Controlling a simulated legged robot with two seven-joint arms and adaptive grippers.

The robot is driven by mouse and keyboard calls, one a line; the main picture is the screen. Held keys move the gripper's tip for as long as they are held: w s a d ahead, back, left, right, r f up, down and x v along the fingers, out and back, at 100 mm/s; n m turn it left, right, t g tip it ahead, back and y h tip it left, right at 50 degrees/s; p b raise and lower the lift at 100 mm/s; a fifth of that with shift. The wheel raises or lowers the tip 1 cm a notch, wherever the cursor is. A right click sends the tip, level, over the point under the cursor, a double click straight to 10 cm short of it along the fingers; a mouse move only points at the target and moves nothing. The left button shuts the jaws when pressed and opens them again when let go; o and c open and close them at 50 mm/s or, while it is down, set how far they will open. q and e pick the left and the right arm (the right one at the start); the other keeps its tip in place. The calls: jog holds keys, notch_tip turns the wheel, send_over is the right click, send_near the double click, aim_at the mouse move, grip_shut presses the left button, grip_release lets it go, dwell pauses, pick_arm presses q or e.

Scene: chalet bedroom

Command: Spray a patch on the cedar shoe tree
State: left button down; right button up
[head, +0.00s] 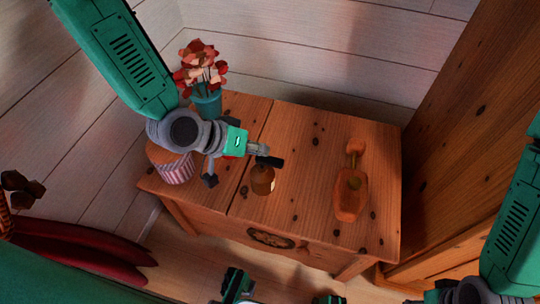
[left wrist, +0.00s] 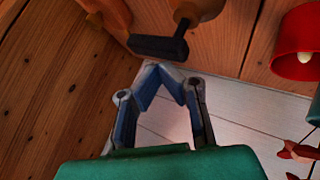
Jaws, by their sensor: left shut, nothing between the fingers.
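The cedar shoe tree (head: 351,190) is an orange-brown wooden form with a narrow neck, lying on the right half of the wooden chest top. A small amber spray bottle (head: 262,181) with a black spray head (head: 271,161) stands left of it. My left gripper (head: 263,150) is over the chest, shut and empty, with its fingertips close to the spray head. In the left wrist view the fingers (left wrist: 163,72) meet just below the black spray head (left wrist: 158,46); whether they touch it I cannot tell. My right gripper (head: 425,295) is at the bottom edge, largely cut off.
A teal pot of red flowers (head: 205,103) and a striped cupcake-like object (head: 174,168) stand at the chest's left. A tall wooden panel (head: 465,140) rises at the right. The chest top (head: 382,150) around the shoe tree is clear.

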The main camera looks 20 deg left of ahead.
aim_at(261, 157)
pick_arm(q)
jog(key=shift+f, duration=0.1)
dwell(0.4)
jog(key=shift+f, duration=0.5)
dwell(0.4)
jog(key=shift+r, duration=0.1)
jog(key=shift+r+p, duration=0.55)
jog(key=shift+r, duration=0.05)
notch_tip(261, 157, up, 6)
jog(key=p, duration=0.5)
jog(key=shift+r+p, duration=0.1)
jog(key=shift+p, duration=0.25)
